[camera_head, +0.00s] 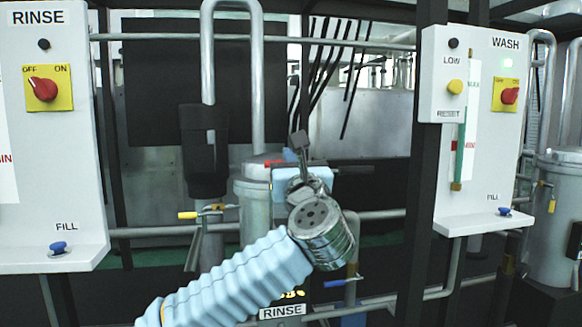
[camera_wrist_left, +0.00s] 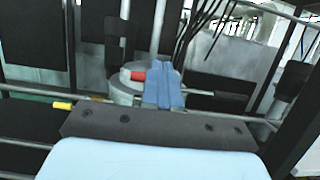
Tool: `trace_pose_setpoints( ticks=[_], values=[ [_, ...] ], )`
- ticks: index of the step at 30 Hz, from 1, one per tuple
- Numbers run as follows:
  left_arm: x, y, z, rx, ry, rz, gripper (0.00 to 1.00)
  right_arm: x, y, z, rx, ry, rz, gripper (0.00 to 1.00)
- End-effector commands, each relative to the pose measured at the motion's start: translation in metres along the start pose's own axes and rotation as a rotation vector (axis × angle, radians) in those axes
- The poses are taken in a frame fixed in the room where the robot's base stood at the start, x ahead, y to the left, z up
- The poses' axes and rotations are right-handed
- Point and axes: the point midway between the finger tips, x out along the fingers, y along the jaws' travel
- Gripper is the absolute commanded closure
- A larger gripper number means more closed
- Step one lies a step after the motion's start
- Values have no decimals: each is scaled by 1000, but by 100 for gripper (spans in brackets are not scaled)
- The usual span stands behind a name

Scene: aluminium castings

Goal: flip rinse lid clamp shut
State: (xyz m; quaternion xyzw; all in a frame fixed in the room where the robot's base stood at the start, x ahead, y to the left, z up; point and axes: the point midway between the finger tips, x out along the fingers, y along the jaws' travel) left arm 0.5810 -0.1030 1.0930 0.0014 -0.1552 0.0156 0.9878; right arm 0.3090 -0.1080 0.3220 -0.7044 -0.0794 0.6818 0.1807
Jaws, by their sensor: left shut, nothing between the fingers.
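The rinse canister (camera_head: 252,195) stands upright behind my left gripper, with its round grey lid (camera_head: 260,168) on top. The gripper and wrist hide part of the lid and clamp. My right gripper is not in view.
The RINSE panel (camera_head: 50,130) is at left and the WASH panel (camera_head: 475,130) at right. A yellow-handled valve (camera_head: 188,215) sits left of the canister. A dark bar (camera_head: 352,169) extends right of the gripper. Horizontal pipes (camera_head: 375,215) cross nearby.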

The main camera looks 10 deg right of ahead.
Motion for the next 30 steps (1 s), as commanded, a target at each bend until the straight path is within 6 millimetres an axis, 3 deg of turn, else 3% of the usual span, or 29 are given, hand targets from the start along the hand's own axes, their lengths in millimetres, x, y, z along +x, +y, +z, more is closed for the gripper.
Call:
trace_pose_setpoints(
  ticks=[13,23,30],
  values=[
    [-62,0,33,0,-2,-1,100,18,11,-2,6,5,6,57],
    [-72,0,39,1,0,1,100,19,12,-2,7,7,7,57],
    [-71,-7,33,50,-20,-12,100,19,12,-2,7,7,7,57]
  ],
)
